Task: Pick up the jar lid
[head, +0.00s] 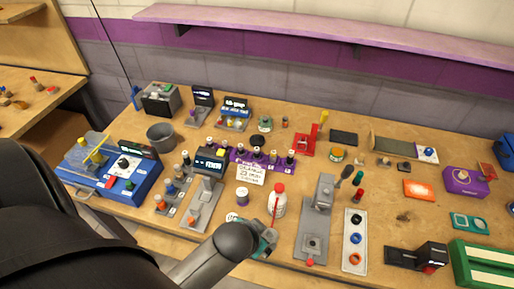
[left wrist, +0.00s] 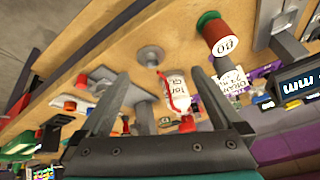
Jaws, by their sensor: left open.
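A grey round piece with a raised knob (left wrist: 150,57), which looks like the jar lid, lies on the wooden table in the left wrist view. It shows between and beyond the fingertips, apart from both. In the head view I cannot make it out surely; my arm and gripper cover that part of the table. My left gripper (left wrist: 160,76) is open and empty. In the head view the left gripper (head: 266,241) is over the table's front part, just in front of the white bottle with a red cap (head: 279,204). My right gripper is not in view.
The bottle (left wrist: 176,92) also shows between the fingers. A labelled spool-like jar (left wrist: 222,36) stands beside it. A grey fixture (head: 318,215) and a pale tray with rings (head: 355,228) stand to the right. A blue box (head: 110,172) and grey bucket (head: 161,136) are left.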

